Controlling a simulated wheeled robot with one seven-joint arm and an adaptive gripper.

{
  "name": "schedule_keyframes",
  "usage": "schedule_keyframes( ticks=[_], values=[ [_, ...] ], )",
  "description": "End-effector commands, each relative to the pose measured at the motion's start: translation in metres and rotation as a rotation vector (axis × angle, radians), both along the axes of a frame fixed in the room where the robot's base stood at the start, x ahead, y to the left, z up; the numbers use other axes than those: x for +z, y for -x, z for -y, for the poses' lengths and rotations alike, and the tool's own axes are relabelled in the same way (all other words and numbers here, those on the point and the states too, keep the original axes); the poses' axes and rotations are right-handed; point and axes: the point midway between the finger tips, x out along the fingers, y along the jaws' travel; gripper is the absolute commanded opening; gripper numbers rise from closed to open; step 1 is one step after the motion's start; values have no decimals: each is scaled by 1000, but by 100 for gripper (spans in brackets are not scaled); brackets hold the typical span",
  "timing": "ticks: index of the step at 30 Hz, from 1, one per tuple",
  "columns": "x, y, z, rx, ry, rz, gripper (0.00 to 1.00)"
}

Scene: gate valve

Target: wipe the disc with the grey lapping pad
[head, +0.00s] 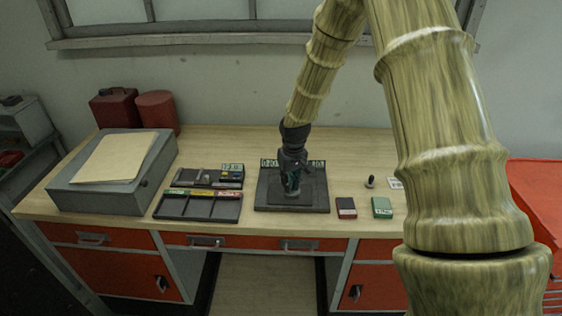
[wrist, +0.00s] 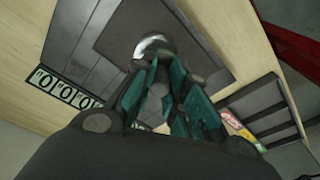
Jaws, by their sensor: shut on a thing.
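My gripper (head: 290,182) is over the dark square plate (head: 322,193) in the middle of the bench, pointing down. In the wrist view its teal fingers (wrist: 165,88) are closed together on a dark grey piece, apparently the grey lapping pad, mostly hidden by the fingers. A round part with a bright metal rim, apparently the disc (wrist: 152,42), shows just beyond the fingertips over the plate. I cannot tell whether the pad touches the disc.
A red-and-dark block (head: 346,208) and a green block (head: 382,207) lie right of the plate, near a small dark-knobbed item (head: 370,181). A compartment tray (head: 198,207) with coloured labels lies left. A grey box (head: 88,195) stands farther left.

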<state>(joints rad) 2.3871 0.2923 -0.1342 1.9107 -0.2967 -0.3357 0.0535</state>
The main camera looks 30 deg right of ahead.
Motion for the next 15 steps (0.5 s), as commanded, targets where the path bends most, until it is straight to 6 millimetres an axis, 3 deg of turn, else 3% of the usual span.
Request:
schedule_keyframes(
  ticks=[8, 11, 15],
  values=[
    [1, -1, -17, -5, 1, 0, 0],
    [22, -3, -17, -4, 1, 5, 0],
    [33, -3, -19, -2, 0, 1, 0]
  ],
)
